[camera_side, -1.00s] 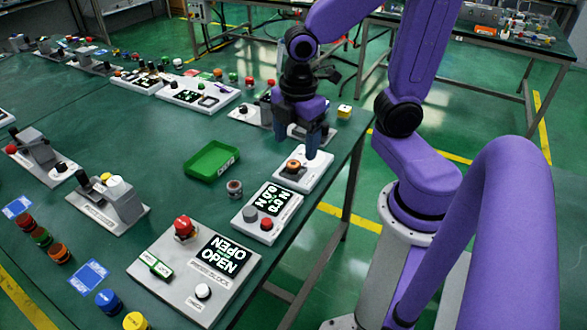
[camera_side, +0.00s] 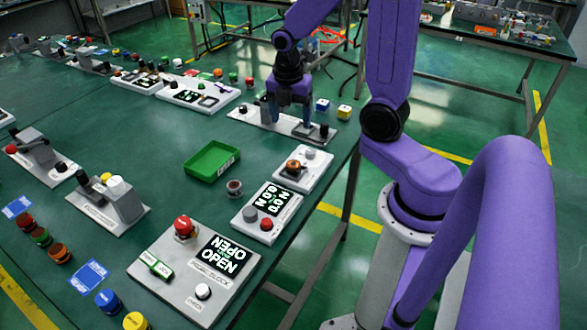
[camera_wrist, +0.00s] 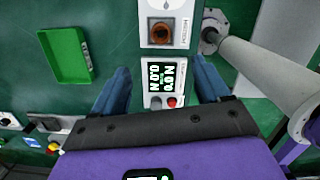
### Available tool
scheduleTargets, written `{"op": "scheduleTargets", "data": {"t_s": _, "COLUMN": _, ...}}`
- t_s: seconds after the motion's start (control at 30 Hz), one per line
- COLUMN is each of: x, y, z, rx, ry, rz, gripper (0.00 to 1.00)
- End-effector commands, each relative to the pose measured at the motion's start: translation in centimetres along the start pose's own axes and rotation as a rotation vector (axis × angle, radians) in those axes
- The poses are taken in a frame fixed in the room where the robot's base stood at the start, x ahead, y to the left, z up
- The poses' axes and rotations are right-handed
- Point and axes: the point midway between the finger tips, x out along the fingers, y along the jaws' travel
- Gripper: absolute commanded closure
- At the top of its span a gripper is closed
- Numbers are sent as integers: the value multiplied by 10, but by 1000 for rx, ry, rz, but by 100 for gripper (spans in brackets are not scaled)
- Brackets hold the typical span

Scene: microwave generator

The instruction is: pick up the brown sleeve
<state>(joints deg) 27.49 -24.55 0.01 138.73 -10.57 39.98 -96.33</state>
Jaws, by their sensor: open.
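A brown-orange ring-shaped piece (camera_side: 293,167), which looks like the brown sleeve, sits in a dark square seat on a white plate (camera_side: 315,173) near the table's right edge. In the wrist view the brown piece (camera_wrist: 160,33) lies at the top centre, beyond my fingertips. My gripper (camera_side: 289,117) points down over a long pale fixture behind that plate in the side view. It is apart from the brown piece. In the wrist view my gripper (camera_wrist: 161,68) has its two blue fingers wide apart with nothing held between them.
A green tray (camera_side: 212,161) lies left of the plate. A small grey cylinder (camera_side: 234,188) stands between the tray and a screen panel (camera_side: 268,212). The long pale fixture (camera_side: 262,122) with dark knobs lies under my gripper. A larger OPEN panel (camera_side: 190,270) is at the front.

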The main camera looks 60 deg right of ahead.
Motion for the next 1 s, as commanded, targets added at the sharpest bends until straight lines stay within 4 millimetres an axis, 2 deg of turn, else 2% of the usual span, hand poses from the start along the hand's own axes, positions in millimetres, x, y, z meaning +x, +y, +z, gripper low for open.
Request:
{"op": "scheduleTargets", "data": {"t_s": 0.2, "x": 35, "y": -2, "z": -1, "rx": 1, "ry": 2, "rz": -7, "gripper": 24}}
{"op": "scheduleTargets", "data": {"t_s": 0.6, "x": 86, "y": -2, "z": -1, "rx": 2, "ry": 3, "rz": -7, "gripper": 24}}
{"op": "scheduleTargets", "data": {"t_s": 0.8, "x": 104, "y": -1, "z": 0, "rx": 1, "ry": 0, "rz": -3, "gripper": 24}}
{"op": "scheduleTargets", "data": {"t_s": 1.0, "x": 110, "y": -1, "z": -1, "rx": 2, "ry": 2, "rz": -1, "gripper": 24}}
